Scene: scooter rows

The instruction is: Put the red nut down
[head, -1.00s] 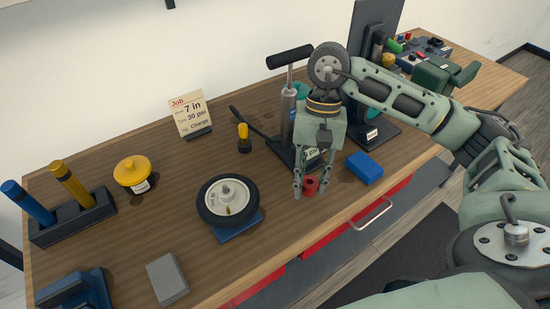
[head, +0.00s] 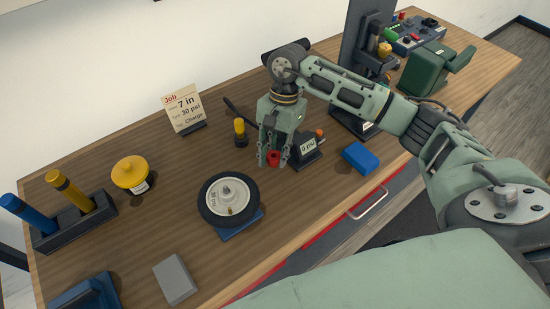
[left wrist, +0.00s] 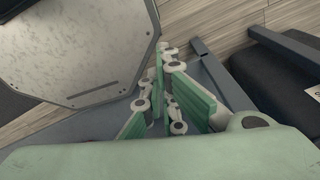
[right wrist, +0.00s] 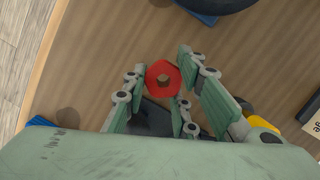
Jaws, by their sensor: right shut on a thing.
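The red nut (head: 274,158) is between the fingertips of my right gripper (head: 272,161), which is shut on it. In the right wrist view the nut (right wrist: 172,74) shows its hole, with a finger on each side. It is over the wooden bench (head: 150,240), between the wheel and the gauge; I cannot tell whether it touches the top. My left gripper (left wrist: 170,60) shows only in the left wrist view, its fingers close together and empty.
The wheel (head: 213,197) on its blue stand is left of the nut. A black gauge base reading 0 psi (head: 306,150) is close on the right. A yellow-handled tool (head: 239,128) stands behind, and a blue block (head: 360,158) lies further right. Bench space in front is clear.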

